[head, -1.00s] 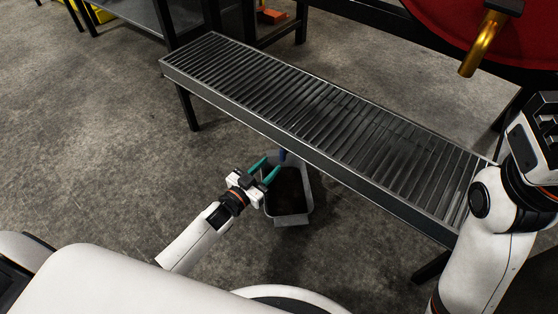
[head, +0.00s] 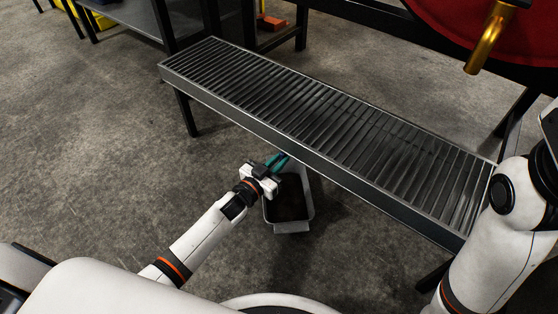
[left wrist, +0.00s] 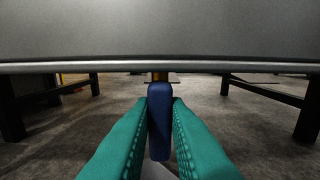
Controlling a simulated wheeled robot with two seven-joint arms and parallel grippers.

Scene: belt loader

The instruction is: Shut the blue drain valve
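The blue valve handle (left wrist: 159,125) hangs straight down from a brass-coloured stem (left wrist: 160,76) under the conveyor edge in the left wrist view. The green fingers of my left gripper (left wrist: 160,115) stand close against both sides of the handle and look shut on it. In the head view my left gripper (head: 279,162) reaches to the near side of the roller conveyor (head: 300,162), above a grey bin (head: 308,214). The handle cannot be made out there. My right arm (head: 505,220) is at the right edge; its fingers are out of view.
The conveyor's side rail (left wrist: 160,66) runs across just above my left fingers. Dark table legs (left wrist: 11,105) stand to either side. A red round part with a brass pipe (head: 488,38) is at the top right. The floor left of the bin is clear.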

